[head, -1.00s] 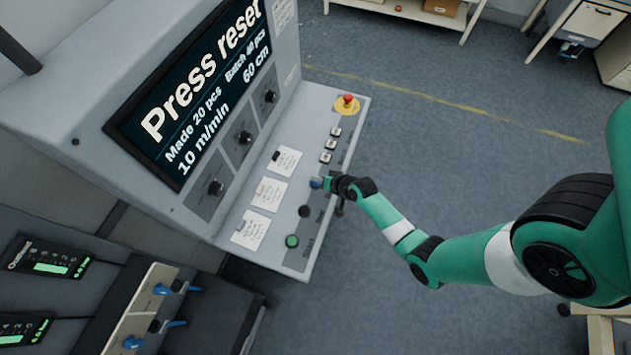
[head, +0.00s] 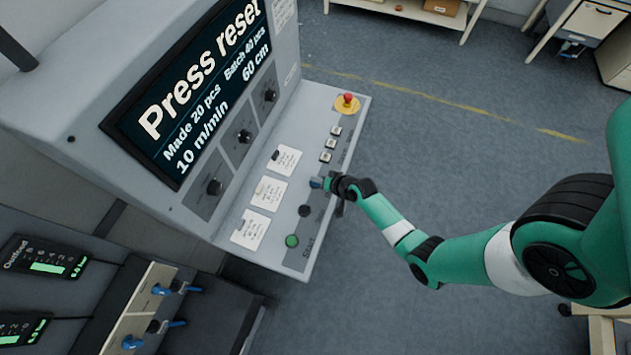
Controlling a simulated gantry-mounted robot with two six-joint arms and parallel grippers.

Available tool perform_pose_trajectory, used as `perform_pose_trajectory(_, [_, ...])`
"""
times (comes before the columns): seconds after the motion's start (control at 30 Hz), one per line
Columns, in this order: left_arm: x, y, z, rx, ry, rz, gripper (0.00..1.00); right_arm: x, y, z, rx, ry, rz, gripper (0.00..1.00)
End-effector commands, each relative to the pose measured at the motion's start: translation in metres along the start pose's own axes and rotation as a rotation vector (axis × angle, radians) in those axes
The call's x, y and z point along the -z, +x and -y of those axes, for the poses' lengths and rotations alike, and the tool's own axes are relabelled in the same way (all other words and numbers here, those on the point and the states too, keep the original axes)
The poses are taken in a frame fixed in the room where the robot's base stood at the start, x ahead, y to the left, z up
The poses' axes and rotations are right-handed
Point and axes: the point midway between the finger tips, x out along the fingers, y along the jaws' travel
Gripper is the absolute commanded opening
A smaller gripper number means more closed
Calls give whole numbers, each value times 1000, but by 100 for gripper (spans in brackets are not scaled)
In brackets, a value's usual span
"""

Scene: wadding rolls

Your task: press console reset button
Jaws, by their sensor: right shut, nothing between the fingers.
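The grey console (head: 225,218) stands at the left, and its screen (head: 190,90) reads "Press reset". My right gripper (head: 322,183) is shut and empty, with its tips low over the sloping button panel. A small blue patch (head: 315,183) shows at the fingertips. It looks like the blue reset button, but I cannot tell whether the tips touch it. The gripper and wrist cover the panel labels there. A black button (head: 305,210) and a green button (head: 292,241) marked Start sit nearer along the same row. My left gripper is not in view.
A red emergency stop (head: 347,99) on a yellow disc is at the panel's far end, with several small square switches before it. Paper notes (head: 270,192) lie on the panel. Black knobs (head: 215,187) sit below the screen. Open floor (head: 430,140) lies to the right.

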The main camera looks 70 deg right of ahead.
Motion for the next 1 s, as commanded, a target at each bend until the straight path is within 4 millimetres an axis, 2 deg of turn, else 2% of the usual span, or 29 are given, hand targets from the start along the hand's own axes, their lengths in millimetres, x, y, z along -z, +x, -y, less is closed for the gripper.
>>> perform_pose_trajectory(1.0, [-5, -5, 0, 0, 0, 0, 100, -4, 6, -4, 0, 0, 0, 0])
